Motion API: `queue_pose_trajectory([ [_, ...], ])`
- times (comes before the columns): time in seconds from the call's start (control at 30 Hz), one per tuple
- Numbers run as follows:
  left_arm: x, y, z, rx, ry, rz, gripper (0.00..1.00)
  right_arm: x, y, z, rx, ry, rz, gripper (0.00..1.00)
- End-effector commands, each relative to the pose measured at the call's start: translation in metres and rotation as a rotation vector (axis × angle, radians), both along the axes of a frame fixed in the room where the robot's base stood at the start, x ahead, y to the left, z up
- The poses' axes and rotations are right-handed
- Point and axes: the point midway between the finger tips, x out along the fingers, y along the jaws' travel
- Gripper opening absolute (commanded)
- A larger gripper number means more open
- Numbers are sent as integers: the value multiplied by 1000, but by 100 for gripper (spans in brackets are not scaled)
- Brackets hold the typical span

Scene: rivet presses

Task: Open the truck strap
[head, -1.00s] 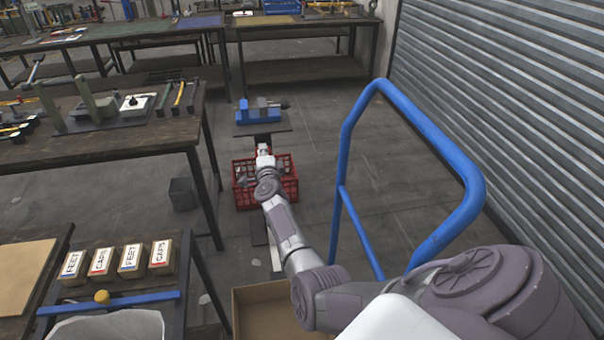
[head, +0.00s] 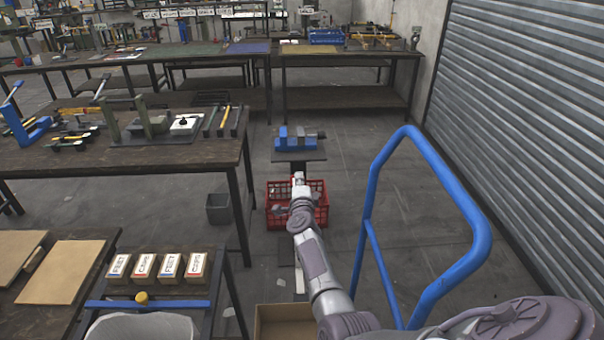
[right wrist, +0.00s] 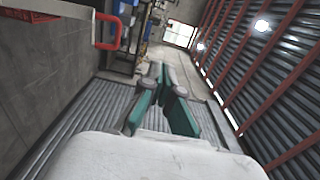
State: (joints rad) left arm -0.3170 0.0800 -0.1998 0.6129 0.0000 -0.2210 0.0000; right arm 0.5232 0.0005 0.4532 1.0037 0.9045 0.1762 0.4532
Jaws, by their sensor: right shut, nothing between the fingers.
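No strap that I can make out shows in either view. A blue tubular handle frame (head: 476,235), perhaps the truck's, stands at the right of the head view, to the right of my right arm. My right gripper (head: 299,177) is at the far end of the outstretched arm, in front of the red crate, small in the head view. In the right wrist view its teal fingers (right wrist: 163,85) are shut with nothing between them. A red bent bar (right wrist: 110,30) beside a pale panel shows there at upper left, apart from the fingers. My left gripper is out of view.
A red crate (head: 318,218) stands on the floor below a blue vise (head: 292,140) on a stand. An open cardboard box (head: 290,330) is at the bottom. Workbenches fill the left and back. A corrugated shutter (head: 530,120) closes the right side. Floor is open between.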

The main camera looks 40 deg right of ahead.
Motion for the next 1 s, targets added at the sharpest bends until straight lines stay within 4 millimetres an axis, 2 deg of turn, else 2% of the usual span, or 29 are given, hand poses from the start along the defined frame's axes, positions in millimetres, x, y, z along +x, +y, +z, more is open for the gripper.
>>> queue_pose_trajectory([
  [0.03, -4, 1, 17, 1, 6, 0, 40, -6, 4, 11, 1, 3, 1, 0],
  [0.13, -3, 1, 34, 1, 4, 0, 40, -17, 11, 21, 1, 3, 1, 0],
  [0.3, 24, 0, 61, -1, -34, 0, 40, -35, 21, 34, 1, 2, 0, 0],
  [0.4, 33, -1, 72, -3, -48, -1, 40, -44, 26, 39, 0, 2, 0, 0],
  [0.7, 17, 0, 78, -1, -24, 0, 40, -53, 31, 42, 1, 1, 0, 0],
  [0.87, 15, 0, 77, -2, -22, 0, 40, -54, 35, 41, -24, 16, 27, 0],
  [0.97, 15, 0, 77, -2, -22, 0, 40, -61, 54, 42, -127, 81, 137, 0],
  [1.0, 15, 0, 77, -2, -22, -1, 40, -66, 68, 41, -194, 126, 211, 0],
])
